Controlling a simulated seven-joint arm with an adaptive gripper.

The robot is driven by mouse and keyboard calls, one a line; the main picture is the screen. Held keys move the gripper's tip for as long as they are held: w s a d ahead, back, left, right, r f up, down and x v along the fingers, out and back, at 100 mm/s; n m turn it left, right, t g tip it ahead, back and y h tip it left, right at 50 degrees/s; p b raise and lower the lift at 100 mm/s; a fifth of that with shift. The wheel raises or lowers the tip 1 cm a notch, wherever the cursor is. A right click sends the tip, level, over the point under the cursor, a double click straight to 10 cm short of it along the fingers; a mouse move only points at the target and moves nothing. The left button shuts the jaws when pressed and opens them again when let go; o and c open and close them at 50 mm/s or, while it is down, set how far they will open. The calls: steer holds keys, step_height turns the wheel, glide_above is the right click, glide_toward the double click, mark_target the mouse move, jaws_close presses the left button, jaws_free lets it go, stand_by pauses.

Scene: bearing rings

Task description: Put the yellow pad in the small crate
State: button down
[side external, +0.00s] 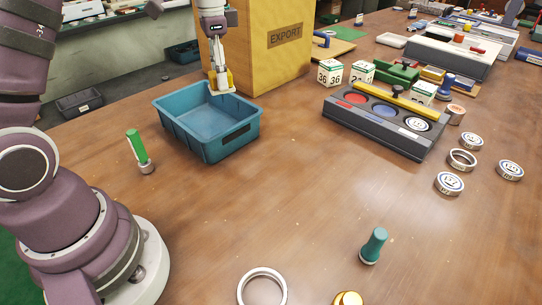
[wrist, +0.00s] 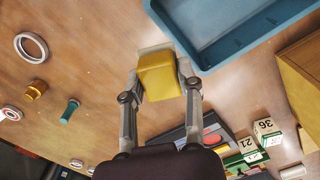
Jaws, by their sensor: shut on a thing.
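My gripper (wrist: 160,82) is shut on the yellow pad (wrist: 159,72), a yellow block with a pale base, held between its two fingers in the wrist view. In the side view my gripper (side external: 220,82) is at the far rim of the small crate, with the yellow pad (side external: 229,77) partly hidden by the fingers. The small crate (side external: 190,140) is a teal open bin on the table, and its visible inside is empty. In the wrist view the crate (wrist: 235,42) lies to the upper right of the pad, and the pad is outside its rim.
A tall yellow EXPORT box (side external: 270,50) stands right behind the crate, close to my gripper. A dark tray (side external: 385,135) with coloured round pads lies to the right. The middle front table is mostly clear.

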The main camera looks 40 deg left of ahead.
steer(key=a+f+n, duration=0.2)
steer(key=a+n, duration=0.3)
steer(key=a, duration=0.5)
glide_toward(204, 129)
steer(key=d+f, duration=0.1)
steer(key=f, duration=0.1)
steer(key=s+d+f, duration=0.1)
steer(key=f, duration=0.1)
steer(key=s+d+f, duration=0.1)
steer(key=d+f, duration=0.1)
steer(key=shift+f, duration=0.3)
steer(key=shift+f, duration=0.1)
steer(key=c, duration=0.7)
jaws_free()
steer(key=shift+c, duration=0.2)
